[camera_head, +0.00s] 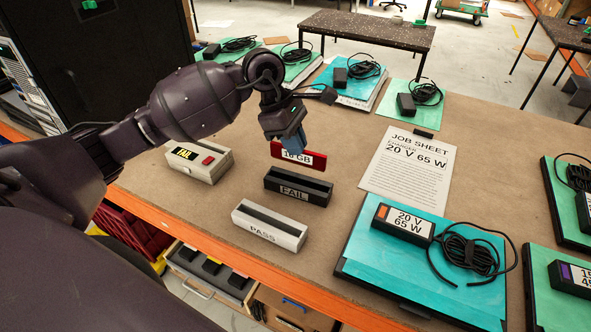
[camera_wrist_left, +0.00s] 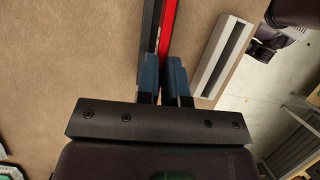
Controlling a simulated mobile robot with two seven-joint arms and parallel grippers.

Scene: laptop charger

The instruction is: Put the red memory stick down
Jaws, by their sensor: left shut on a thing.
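My left gripper (camera_head: 286,128) is shut on the red memory stick (camera_head: 299,157), whose white label reads 16 GB. The stick hangs upright below the fingers. In the head view it shows just behind and above the dark slotted block marked FAIL (camera_head: 297,186); its exact height over the slot is unclear. The pale slotted block marked PASS (camera_head: 269,225) stands in front of it, nearer the table edge. In the left wrist view the red stick (camera_wrist_left: 167,28) runs between the fingertips (camera_wrist_left: 162,78), beside a dark strip. My right gripper is not in view.
A pale tester (camera_head: 198,160) with a red button and a FAIL display stands left. The job sheet (camera_head: 410,168) lies right of the blocks. A teal laptop (camera_head: 385,267) with a 20 V 65 W charger lies front right. More laptops and chargers line the back.

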